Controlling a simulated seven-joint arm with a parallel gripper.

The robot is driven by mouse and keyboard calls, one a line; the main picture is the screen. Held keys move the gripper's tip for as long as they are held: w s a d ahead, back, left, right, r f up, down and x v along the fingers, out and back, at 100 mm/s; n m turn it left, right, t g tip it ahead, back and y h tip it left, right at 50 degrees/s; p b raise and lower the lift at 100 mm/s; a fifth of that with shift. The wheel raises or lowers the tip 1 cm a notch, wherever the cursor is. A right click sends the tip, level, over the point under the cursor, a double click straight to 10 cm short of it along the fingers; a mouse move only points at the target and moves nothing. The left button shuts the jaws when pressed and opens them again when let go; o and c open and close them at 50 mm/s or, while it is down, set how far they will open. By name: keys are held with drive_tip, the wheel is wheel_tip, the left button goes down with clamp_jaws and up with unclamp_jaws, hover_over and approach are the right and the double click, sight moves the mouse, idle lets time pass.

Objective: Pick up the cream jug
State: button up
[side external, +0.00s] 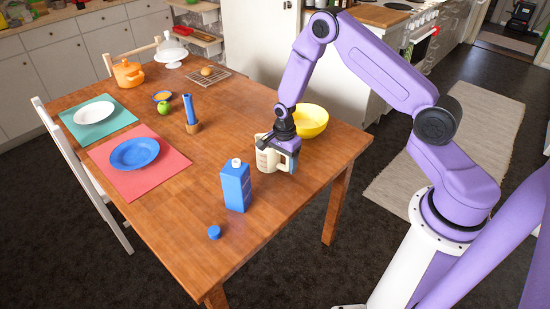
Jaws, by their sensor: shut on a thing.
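The cream jug (267,159) is in the side external view, near the right edge of the wooden table. It looks upright, and I cannot tell whether its base touches the table. My gripper (287,156) is at its right side, shut on it. The gripper hides part of the jug's upper right side.
A yellow bowl (312,121) stands close behind my gripper. A blue carton (235,187) stands in front of the jug, with a blue cap (214,232) nearer the edge. A blue candle-like cylinder (189,108), plates and mats are further left. The table's (268,222) front right is clear.

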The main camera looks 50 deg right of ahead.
drive_tip(key=shift+r, duration=0.45)
wheel_tip(320, 180, up, 2)
drive_tip(key=shift+r, duration=0.1)
drive_tip(key=s+a+r, duration=0.1)
drive_tip(key=s+r, duration=0.9)
drive_tip(key=s, duration=0.4)
drive_tip(key=shift+a, duration=0.15)
drive_tip(key=shift+f, duration=0.1)
